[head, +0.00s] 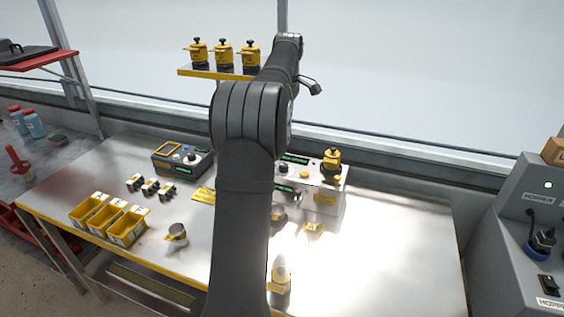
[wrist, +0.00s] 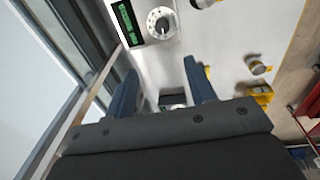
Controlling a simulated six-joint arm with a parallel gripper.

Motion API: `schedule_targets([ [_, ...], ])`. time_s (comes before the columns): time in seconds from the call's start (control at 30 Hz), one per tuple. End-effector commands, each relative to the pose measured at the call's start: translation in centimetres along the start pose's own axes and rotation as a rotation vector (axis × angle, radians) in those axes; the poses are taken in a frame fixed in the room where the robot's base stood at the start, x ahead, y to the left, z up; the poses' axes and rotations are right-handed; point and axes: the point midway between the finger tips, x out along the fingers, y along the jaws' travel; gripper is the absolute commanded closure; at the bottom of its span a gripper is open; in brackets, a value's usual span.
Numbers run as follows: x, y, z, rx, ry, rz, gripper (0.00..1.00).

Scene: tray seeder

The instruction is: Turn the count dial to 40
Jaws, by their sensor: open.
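In the wrist view, a round pale dial (wrist: 160,22) with marks around its rim sits on a light panel at the top. A green-lit display (wrist: 127,24) is beside it on the left; its text is too small to read. My gripper (wrist: 160,66) is open and empty, its two blue fingers apart and clear of the dial. In the head view, my arm partly hides a pale machine (head: 325,198) with green displays. A dark control box (head: 170,168) with a light knob (head: 191,157) stands to its left. I cannot tell which is the count dial from the head view.
Yellow bins (head: 126,229) stand at the bench's left. Small black-and-white parts (head: 150,188), a metal cup (head: 176,234) and a yellow-based item (head: 280,284) stand on the bench. A shelf (head: 205,74) holds 3 yellow units by the window. The right bench top (head: 400,240) is clear.

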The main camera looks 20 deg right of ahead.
Motion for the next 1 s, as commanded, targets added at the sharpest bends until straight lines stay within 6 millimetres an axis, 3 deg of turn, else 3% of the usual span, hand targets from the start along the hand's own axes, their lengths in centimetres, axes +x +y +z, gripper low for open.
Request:
schedule_targets([
  [0.27,0.5,0.8,-0.7,0.021,-0.052,-0.071,0.50],
  [0.43,2.0,0.7,-0.6,0.021,-0.053,-0.075,0.50],
  [1.0,14.0,-0.2,0.0,0.020,-0.051,-0.074,0.50],
])
